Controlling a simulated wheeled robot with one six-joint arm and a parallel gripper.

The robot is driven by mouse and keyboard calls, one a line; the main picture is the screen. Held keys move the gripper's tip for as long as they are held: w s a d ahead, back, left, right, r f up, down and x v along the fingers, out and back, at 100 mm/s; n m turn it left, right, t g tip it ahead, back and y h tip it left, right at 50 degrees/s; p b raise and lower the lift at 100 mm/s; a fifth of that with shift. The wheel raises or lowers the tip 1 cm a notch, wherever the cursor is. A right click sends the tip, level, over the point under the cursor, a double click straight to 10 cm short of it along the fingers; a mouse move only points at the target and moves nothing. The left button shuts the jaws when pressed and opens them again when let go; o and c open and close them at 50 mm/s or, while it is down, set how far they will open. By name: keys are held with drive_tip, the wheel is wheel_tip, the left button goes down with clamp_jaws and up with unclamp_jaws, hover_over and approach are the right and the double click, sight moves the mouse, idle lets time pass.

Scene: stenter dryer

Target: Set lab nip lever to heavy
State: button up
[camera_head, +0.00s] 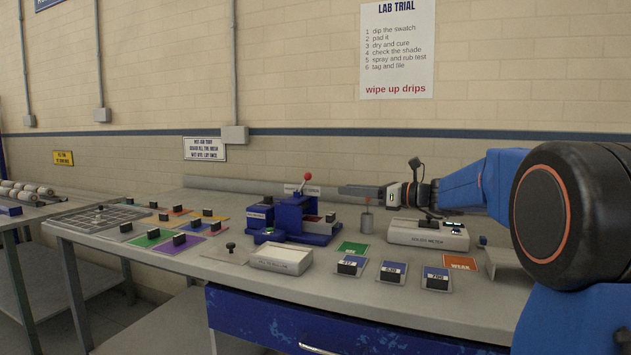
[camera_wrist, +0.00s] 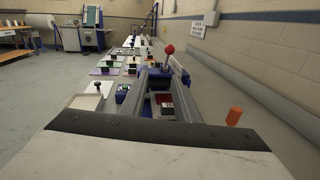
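The lab nip lever (camera_head: 307,178) is a short lever with a red ball on top, rising from the blue lab padder (camera_head: 294,216) on the bench. The red knob also shows in the wrist view (camera_wrist: 170,49), near the far ends of my fingers. My gripper (camera_head: 342,190) reaches in from the right, roughly level and a little right of the lever, apart from it. In the wrist view my gripper (camera_wrist: 159,68) has its two grey fingers spread with a gap between them and nothing held. The lever's lower part is partly hidden by my finger in the wrist view.
The grey meter (camera_head: 428,234) is below my wrist. A white tray (camera_head: 281,259) sits in front of the padder. Coloured cards with black blocks lie to the left. The wall is behind.

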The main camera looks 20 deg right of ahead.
sight(305, 181)
drive_tip(key=shift+m+t, duration=0.3)
drive_tip(key=shift+m, duration=0.1)
drive_tip(key=x, duration=1.1)
drive_tip(key=w+d+x, duration=0.1)
drive_tip(key=x, duration=0.5)
drive_tip(key=shift+w+r, duration=0.15)
drive_tip(key=shift+r, duration=0.2)
clamp_jaws()
